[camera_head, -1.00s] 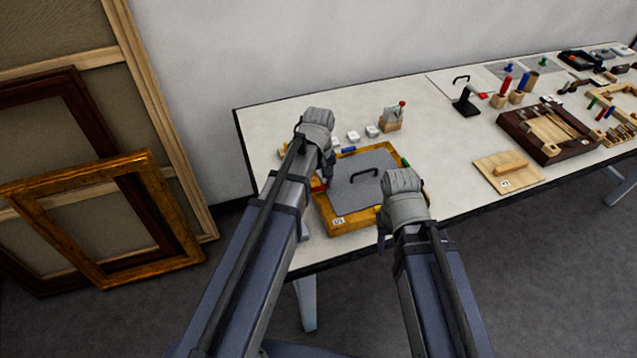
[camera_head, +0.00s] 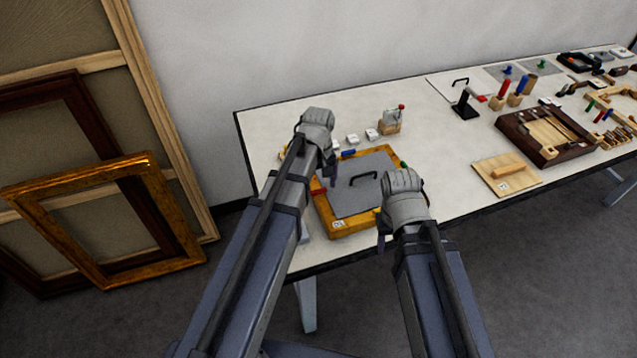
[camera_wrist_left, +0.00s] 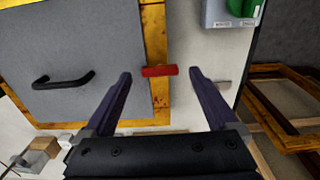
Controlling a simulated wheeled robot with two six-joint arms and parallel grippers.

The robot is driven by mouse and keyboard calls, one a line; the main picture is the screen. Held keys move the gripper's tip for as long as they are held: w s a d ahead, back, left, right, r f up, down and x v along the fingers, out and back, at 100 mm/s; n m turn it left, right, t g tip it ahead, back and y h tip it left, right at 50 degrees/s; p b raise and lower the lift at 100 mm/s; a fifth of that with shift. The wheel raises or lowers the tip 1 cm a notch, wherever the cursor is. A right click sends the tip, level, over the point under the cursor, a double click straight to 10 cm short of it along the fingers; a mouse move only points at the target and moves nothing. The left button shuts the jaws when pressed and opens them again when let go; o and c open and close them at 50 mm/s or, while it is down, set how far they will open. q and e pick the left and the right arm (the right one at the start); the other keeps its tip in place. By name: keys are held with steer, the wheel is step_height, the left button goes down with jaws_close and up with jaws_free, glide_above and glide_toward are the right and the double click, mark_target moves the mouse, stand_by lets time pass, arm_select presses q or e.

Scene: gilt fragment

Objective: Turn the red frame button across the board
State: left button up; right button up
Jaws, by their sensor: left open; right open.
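The gilt frame (camera_head: 338,226) lies flat on the table with a grey board (camera_head: 352,205) in it. A black handle (camera_head: 364,177) is on the board. The red button (camera_head: 318,191) is on the frame's left rail. In the left wrist view the red button (camera_wrist_left: 159,71) lies crosswise on the rail, its inner end near the board's edge. My left gripper (camera_wrist_left: 160,75) is open, with one fingertip to each side of the button, not visibly touching it. My left gripper (camera_head: 330,178) also shows in the head view. My right gripper (camera_head: 384,232) is open at the frame's front right, its fingers partly hidden.
A blue button (camera_head: 348,153) is on the back rail and a green one (camera_head: 404,164) at the right. Small white blocks (camera_head: 352,139) and a wooden block (camera_head: 391,122) stand behind the frame. A light wooden board (camera_head: 506,176) lies to the right, with clear table between.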

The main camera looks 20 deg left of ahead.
mark_target(319, 190)
arm_select(q)
step_height(319, 190, up, 7)
steer(key=p, duration=0.5)
steer(key=shift+f+p, duration=0.2)
steer(key=shift+p, duration=0.2)
arm_select(e)
step_height(319, 190, up, 6)
steer(key=shift+r, duration=0.2)
arm_select(q)
steer(key=shift+f, duration=0.1)
